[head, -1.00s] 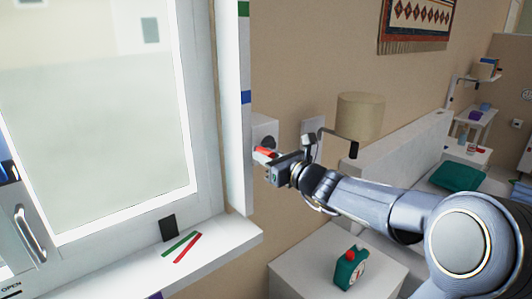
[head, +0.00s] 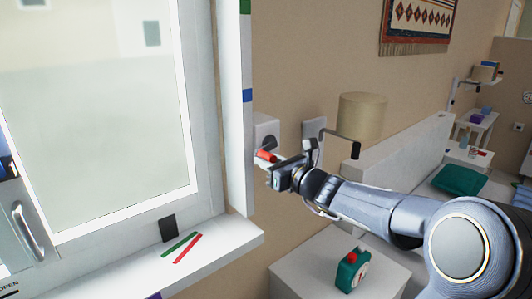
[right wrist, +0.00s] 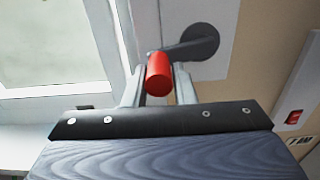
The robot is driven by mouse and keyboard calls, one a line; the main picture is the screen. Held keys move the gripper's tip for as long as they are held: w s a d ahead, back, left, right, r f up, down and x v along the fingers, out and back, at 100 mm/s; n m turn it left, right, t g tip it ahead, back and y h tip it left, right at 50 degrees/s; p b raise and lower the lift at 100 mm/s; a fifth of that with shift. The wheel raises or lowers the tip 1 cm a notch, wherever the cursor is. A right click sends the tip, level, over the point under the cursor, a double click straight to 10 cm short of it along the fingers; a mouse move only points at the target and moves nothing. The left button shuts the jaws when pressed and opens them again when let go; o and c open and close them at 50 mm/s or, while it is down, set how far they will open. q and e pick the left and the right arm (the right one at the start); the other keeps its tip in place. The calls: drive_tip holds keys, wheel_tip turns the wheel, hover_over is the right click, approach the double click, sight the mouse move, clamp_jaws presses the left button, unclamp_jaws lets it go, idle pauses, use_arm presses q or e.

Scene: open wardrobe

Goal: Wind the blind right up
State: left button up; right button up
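The winder is a pale box (head: 266,127) on the wall right of the window. Its crank has a red knob (head: 266,156). In the right wrist view the red knob (right wrist: 159,74) sits between my finger tips, with its crank arm (right wrist: 180,50) running to a dark round hub (right wrist: 200,41). My right gripper (head: 277,172) is open at the knob, its fingers (right wrist: 159,88) either side; a gap shows at the right finger. The window pane (head: 100,130) is pale; I cannot make out the blind's edge. My left gripper is out of view.
A sill (head: 215,243) with a red strip (head: 187,249) and a green strip (head: 180,244) juts out below. A lamp (head: 362,116) stands out behind my right arm.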

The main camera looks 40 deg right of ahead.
drive_tip(key=shift+o, duration=0.5)
drive_tip(key=shift+d+f+b, duration=0.35)
drive_tip(key=shift+d+f, duration=0.2)
drive_tip(key=shift+d, duration=0.05)
drive_tip(key=shift+r, duration=0.1)
clamp_jaws()
drive_tip(key=shift+a+r, duration=0.4)
drive_tip(key=shift+a, duration=0.2)
